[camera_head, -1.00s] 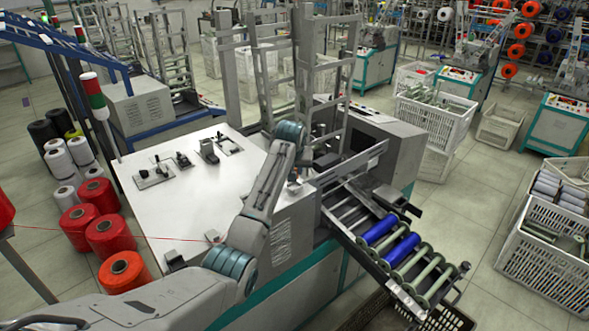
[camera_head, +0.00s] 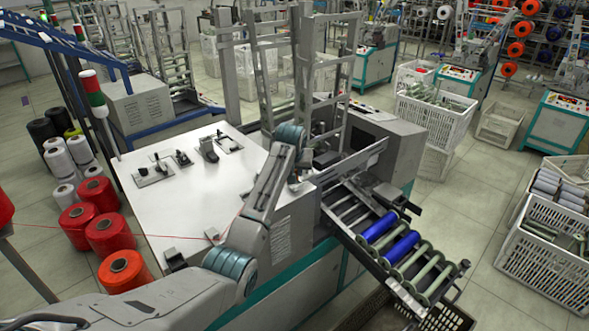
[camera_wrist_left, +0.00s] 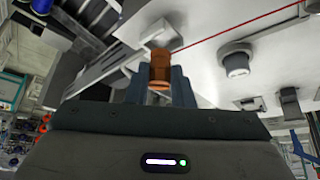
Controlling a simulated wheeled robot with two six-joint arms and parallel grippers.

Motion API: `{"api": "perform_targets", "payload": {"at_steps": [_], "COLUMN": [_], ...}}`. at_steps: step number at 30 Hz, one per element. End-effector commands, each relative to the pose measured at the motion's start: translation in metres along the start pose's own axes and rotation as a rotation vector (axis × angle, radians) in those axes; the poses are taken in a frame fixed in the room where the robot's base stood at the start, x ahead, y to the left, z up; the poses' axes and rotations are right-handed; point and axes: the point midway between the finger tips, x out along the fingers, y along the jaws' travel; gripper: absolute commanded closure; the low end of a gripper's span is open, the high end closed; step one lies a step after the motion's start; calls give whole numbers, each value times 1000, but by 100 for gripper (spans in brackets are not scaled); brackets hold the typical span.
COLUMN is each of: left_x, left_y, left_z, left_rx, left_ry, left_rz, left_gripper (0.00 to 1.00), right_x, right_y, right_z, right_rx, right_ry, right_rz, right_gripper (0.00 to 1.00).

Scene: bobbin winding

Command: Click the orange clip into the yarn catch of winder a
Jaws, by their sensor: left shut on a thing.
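The orange clip (camera_wrist_left: 160,72) is between the blue-grey fingers of my left gripper (camera_wrist_left: 160,84) in the left wrist view. The gripper is shut on it. A red yarn (camera_wrist_left: 240,30) runs from near the clip to the upper right. A small pale grey block (camera_wrist_left: 160,32) lies just beyond the clip; I cannot tell whether they touch or whether it is the yarn catch. In the head view my left arm reaches over the front of a white-topped winder (camera_head: 190,200), and its gripper and clip cannot be made out. My right gripper is out of view.
Red yarn cones (camera_head: 105,235) stand on the floor at the left, beside a red-green signal lamp (camera_head: 92,92). A sloped roller rack (camera_head: 412,268) holds blue bobbins (camera_head: 380,228) at the winder's right. A white crate (camera_head: 545,260) stands farther right, with open floor between.

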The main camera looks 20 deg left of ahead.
Motion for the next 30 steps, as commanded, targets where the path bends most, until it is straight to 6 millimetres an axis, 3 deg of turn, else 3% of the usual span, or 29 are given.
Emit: {"api": "perform_targets", "payload": {"at_steps": [30], "left_x": [21], "left_y": [0], "left_z": [12], "left_rx": [0], "left_ry": [0], "left_rz": [0], "left_gripper": [98], "right_x": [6], "right_y": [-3], "right_z": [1], "right_rx": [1], "right_ry": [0], "right_rz": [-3], "right_gripper": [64]}}
